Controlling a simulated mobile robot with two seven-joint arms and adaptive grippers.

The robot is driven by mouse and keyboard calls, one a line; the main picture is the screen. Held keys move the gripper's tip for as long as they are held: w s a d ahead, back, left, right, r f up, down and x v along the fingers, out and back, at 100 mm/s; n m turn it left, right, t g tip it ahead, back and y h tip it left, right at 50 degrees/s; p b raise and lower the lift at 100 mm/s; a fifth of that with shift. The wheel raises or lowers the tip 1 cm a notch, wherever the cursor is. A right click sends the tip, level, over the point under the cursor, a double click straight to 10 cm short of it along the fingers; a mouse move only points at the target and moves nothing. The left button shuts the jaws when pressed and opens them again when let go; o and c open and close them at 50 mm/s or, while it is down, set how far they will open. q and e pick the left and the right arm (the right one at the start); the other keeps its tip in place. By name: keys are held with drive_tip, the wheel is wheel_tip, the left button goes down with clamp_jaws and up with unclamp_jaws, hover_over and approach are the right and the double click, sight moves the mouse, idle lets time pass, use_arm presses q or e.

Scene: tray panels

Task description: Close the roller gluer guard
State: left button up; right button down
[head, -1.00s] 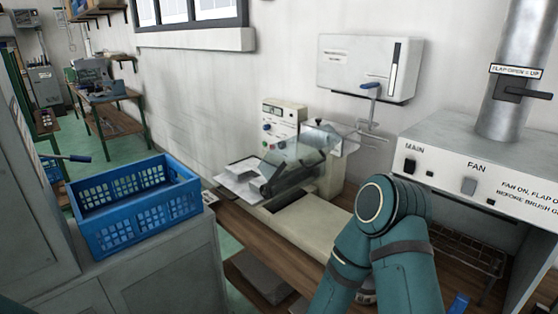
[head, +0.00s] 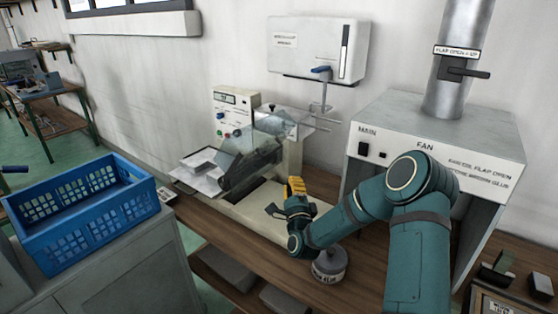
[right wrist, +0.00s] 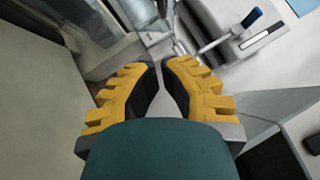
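The roller gluer (head: 288,160) stands against the wall, a cream machine with a control panel (head: 235,118) at its left. Its clear guard (head: 285,126) stands tilted up above the dark roller part (head: 245,168). My right gripper (head: 294,184), with yellow fingers, is in front of and below the guard, above the machine's pale bed, apart from the guard. In the right wrist view its fingertips (right wrist: 160,66) are close together with nothing between them. My left gripper is not in view.
A grey fan hood (head: 435,140) stands at the right. A round pot (head: 329,264) sits on the wooden bench below my right forearm. A blue crate (head: 85,235) is on the cabinet at left. A white wall box (head: 305,50) hangs above the gluer.

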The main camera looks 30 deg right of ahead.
sight(261, 145)
drive_tip(key=w+d+r, duration=0.1)
drive_tip(key=w+r, duration=0.2)
drive_tip(key=w, duration=0.6)
drive_tip(key=shift+w+d+r, duration=0.2)
drive_tip(key=shift+w+r, duration=0.15)
drive_tip(key=shift+r, duration=0.15)
drive_tip(key=shift+w+a+r+n+g, duration=0.1)
drive_tip(key=shift+r+n+g, duration=0.2)
